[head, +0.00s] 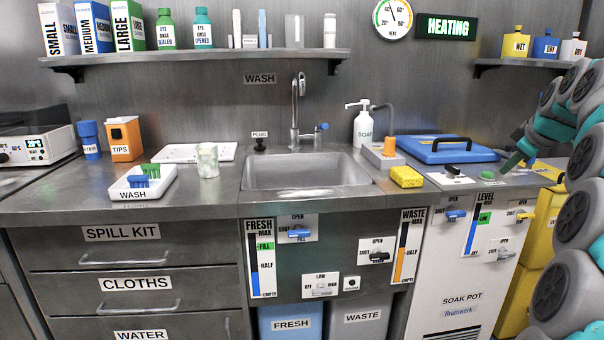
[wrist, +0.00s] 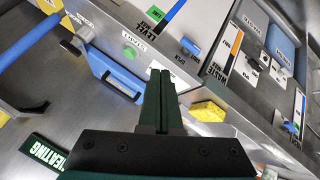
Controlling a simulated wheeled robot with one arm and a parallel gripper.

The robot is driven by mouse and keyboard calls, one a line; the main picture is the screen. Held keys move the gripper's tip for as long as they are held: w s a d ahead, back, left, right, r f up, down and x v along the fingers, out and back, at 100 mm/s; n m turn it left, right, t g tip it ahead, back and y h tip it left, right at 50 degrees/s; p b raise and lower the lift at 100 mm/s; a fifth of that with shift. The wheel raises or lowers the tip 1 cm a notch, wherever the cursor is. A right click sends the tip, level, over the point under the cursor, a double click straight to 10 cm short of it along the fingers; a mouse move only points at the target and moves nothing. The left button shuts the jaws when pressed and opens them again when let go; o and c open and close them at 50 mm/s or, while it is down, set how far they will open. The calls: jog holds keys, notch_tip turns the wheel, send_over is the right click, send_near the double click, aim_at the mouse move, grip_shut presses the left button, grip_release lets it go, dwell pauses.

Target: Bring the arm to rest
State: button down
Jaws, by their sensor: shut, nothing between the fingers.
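My gripper (head: 512,163) is at the right of the head view, over the counter near the soak pot's blue lid (head: 443,149). My arm folds in from the right edge. In the wrist view my gripper (wrist: 160,75) has its two dark green fingers together, with nothing held between them. A green button (wrist: 128,52) shows beyond the fingertips, to their left. The blue lid's handle (wrist: 122,85) is also left of the fingers. I cannot tell whether the gripper touches anything.
A yellow sponge (head: 406,177) lies left of the gripper, by the sink (head: 307,172). A soap bottle (head: 362,125) stands behind it. A wall shelf (head: 530,63) with small bottles is above the gripper. A white tray (head: 142,184) sits at the left.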

jog(key=s+a+f+m+g+y, duration=0.1)
jog(key=s+a+f+g, duration=0.1)
jog(key=s+a+f, duration=0.5)
jog(key=s+a+f+g+y, duration=0.1)
jog(key=s+a+f, duration=0.1)
jog(key=a, duration=0.9)
jog(key=s+a+f+m+g+y, duration=0.1)
jog(key=s+a+f+g, duration=0.1)
jog(key=s+a+f, duration=0.5)
jog(key=s+a+f+m+g, duration=0.1)
jog(key=s+a+f, duration=0.2)
jog(key=s, duration=0.6)
jog(key=s+a+f+m+g+h, duration=0.1)
jog(key=s+a+f, duration=0.3)
jog(key=s, duration=0.4)
jog(key=s+a+f+m+g, duration=0.2)
jog(key=s+f, duration=0.4)
jog(key=s, duration=0.3)
jog(key=shift+s+a+g, duration=0.3)
jog(key=shift+a+g, duration=0.3)
jog(key=shift+a, duration=0.15)
dwell(2.1)
